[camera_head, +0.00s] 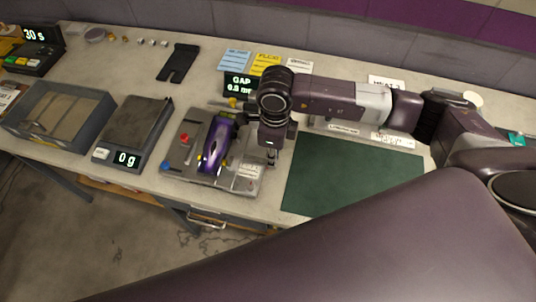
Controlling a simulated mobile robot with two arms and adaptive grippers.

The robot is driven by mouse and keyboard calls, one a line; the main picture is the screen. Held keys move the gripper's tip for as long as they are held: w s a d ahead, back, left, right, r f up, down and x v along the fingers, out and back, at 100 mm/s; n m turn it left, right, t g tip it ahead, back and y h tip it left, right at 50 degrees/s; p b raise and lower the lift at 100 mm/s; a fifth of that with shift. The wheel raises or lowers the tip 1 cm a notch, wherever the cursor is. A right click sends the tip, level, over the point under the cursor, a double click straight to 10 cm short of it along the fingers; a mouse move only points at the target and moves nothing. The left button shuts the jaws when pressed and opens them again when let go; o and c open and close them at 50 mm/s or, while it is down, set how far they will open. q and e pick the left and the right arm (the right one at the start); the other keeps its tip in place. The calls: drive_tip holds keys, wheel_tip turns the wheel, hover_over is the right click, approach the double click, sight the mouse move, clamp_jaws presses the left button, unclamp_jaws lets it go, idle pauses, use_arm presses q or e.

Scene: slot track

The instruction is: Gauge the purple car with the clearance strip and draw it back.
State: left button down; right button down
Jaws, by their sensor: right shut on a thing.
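The purple car (214,145) sits on a grey gauge fixture (183,158) with a red knob and a blue knob, left of the middle of the bench. My right gripper (237,104) is at the far end of the car, partly hidden by its own wrist. It is shut on a small thin piece that seems to be the clearance strip; a yellow bit (232,102) shows at its tip. I cannot tell whether the strip touches the car. A black display (240,85) behind reads GAP, about 0.0 mm. My left gripper is not in view.
A green mat (350,175) lies bare to the right. A black forked piece (178,62) and colored notes (266,64) lie behind.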

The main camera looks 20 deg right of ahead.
drive_tip(key=c, duration=1.8)
unclamp_jaws()
drive_tip(key=shift+s+d, duration=0.2)
drive_tip(key=shift+d, duration=0.05)
drive_tip(key=shift+c, duration=0.2)
drive_tip(key=shift+w+a+r, duration=0.1)
drive_tip(key=shift+r, duration=0.15)
wheel_tip(320, 180, up, 12)
drive_tip(key=shift+f, duration=0.2)
